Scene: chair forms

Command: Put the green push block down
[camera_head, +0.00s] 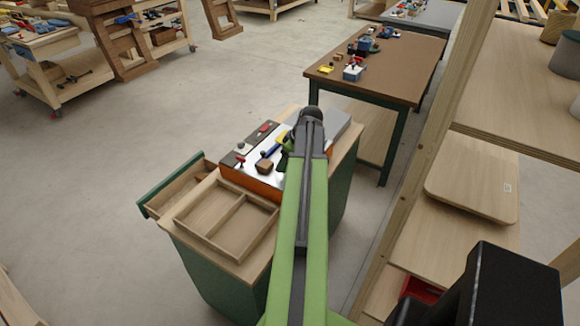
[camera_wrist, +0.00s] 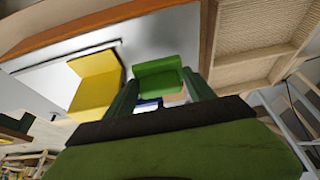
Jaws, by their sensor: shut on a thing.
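The green push block (camera_wrist: 158,72) is between the two green fingers of my gripper (camera_wrist: 160,88) in the wrist view. My gripper is shut on it, above or at a light grey surface (camera_wrist: 45,82); I cannot tell whether the block touches that surface. A yellow block (camera_wrist: 97,80) stands to its left, apart from it. In the head view my gripper is at the end of my green arm, over the top of a green cabinet (camera_head: 343,185).
The cabinet top bears an orange-sided board (camera_head: 250,185) with several small pieces and a divided wooden tray (camera_head: 222,222). A drawer (camera_head: 175,185) stands open at left. A brown table (camera_head: 400,70) is behind; wooden shelving (camera_head: 480,180) stands at right.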

